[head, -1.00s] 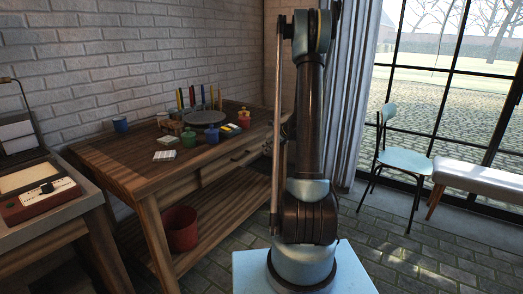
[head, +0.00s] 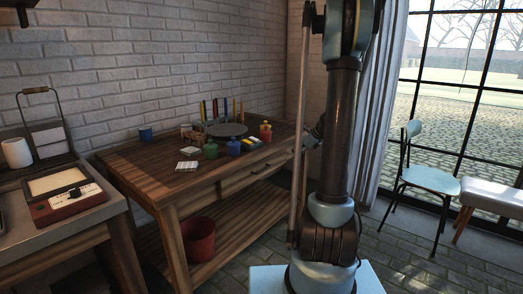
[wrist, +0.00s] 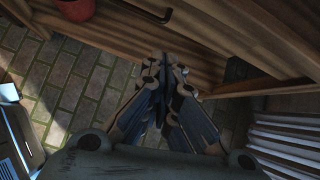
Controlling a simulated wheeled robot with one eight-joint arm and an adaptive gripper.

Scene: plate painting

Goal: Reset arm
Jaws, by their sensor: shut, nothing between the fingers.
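My gripper (wrist: 166,68) shows in the wrist view, with its fingers closed together and nothing between them. It points toward the side of the wooden table, above the paved floor. In the head view my arm rises in the middle right, in front of the table's right end, and its upper part runs out of the top of the picture. The gripper cannot be made out clearly there. The wooden table (head: 150,170) stands against the brick wall.
A red bucket (head: 198,240) stands below. A chair (head: 430,180) is at right, a side bench (head: 90,222) at left.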

